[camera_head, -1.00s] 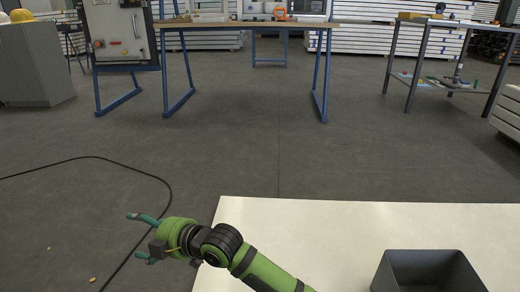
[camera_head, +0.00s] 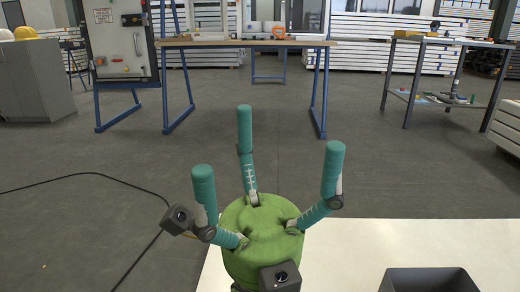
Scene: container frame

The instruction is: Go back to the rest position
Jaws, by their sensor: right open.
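My right gripper (camera_head: 268,160) is in the lower middle of the head view. It has a round green palm and teal fingers pointing up and away from me. The fingers are spread wide with nothing between them, so it is open and empty. It is in front of the pale table's left part and hides some of that table's left edge. My left gripper does not show.
A pale table (camera_head: 377,239) fills the lower right. A dark open bin (camera_head: 431,281) stands on it, cut off by the lower edge. A black cable (camera_head: 85,176) lies on the grey floor at left. A blue-legged workbench (camera_head: 245,44) stands farther back.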

